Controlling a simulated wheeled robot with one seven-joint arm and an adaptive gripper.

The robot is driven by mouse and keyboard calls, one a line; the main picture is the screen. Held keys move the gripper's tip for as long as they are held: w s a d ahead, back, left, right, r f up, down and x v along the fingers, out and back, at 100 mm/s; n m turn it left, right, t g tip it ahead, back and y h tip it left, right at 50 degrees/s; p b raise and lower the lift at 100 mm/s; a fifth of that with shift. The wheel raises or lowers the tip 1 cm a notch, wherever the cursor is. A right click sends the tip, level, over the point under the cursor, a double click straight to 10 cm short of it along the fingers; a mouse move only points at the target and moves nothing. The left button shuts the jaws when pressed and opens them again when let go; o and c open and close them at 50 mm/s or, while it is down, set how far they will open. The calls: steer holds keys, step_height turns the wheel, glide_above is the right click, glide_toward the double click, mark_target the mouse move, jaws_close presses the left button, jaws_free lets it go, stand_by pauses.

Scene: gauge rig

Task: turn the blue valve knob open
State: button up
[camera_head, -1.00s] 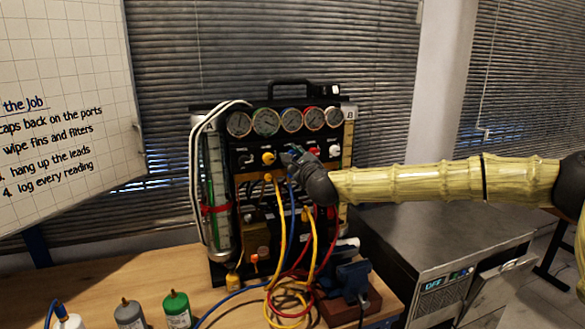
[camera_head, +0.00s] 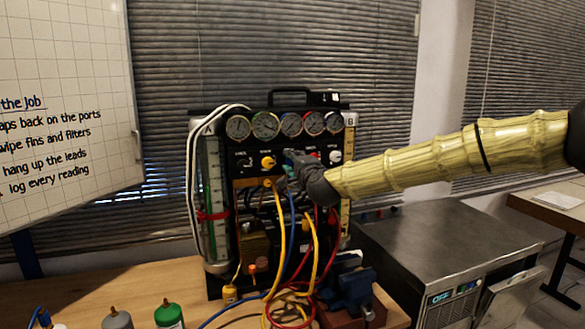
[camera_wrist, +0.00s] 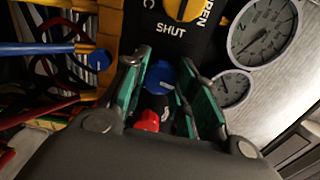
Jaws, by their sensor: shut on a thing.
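The blue valve knob (camera_wrist: 160,77) shows between my two teal-padded fingers in the wrist view. My gripper (camera_wrist: 168,72) is shut on it. In the head view my gripper (camera_head: 293,163) is at the front of the black gauge panel (camera_head: 240,146), below the dials, and hides the blue knob. How far the knob is turned cannot be read, as the fingers cover its surroundings. A yellow knob (camera_wrist: 184,8) with SHUT and OPEN lettering is beside it; it also shows in the head view (camera_head: 268,162).
A red knob (camera_wrist: 148,121) lies close by the fingers. Several gauges (camera_head: 265,124) line the panel's top. Yellow, red and blue hoses (camera_head: 281,240) hang below my gripper. A vise (camera_head: 355,289) and a green bottle (camera_head: 169,315) stand on the bench.

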steer(key=shift+f+n+b, duration=0.1)
steer(key=shift+n+b, duration=0.25)
steer(key=shift+n, duration=0.65)
steer(key=o, duration=1)
steer(key=v, duration=1.2)
steer(key=shift+s, duration=0.1)
